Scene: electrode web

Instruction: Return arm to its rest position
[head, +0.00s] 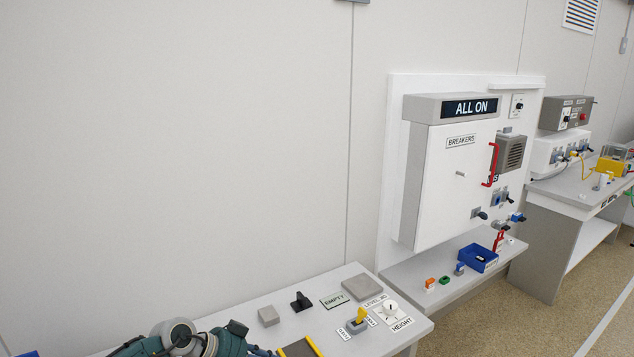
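Part of an arm of mine, teal with grey joint caps, shows at the bottom left edge in the head view, over the front of the near bench (270,292). I cannot make out a gripper on it; the frame edge cuts off its lower part. No other arm or gripper of mine is visible.
The bench holds a black switch (300,302), a yellow lever (358,319) and a white HEIGHT knob (390,308). Right of it stands a breaker cabinet (440,190) reading ALL ON, above a shelf with a blue bin (478,258). Open floor (500,320) lies at lower right.

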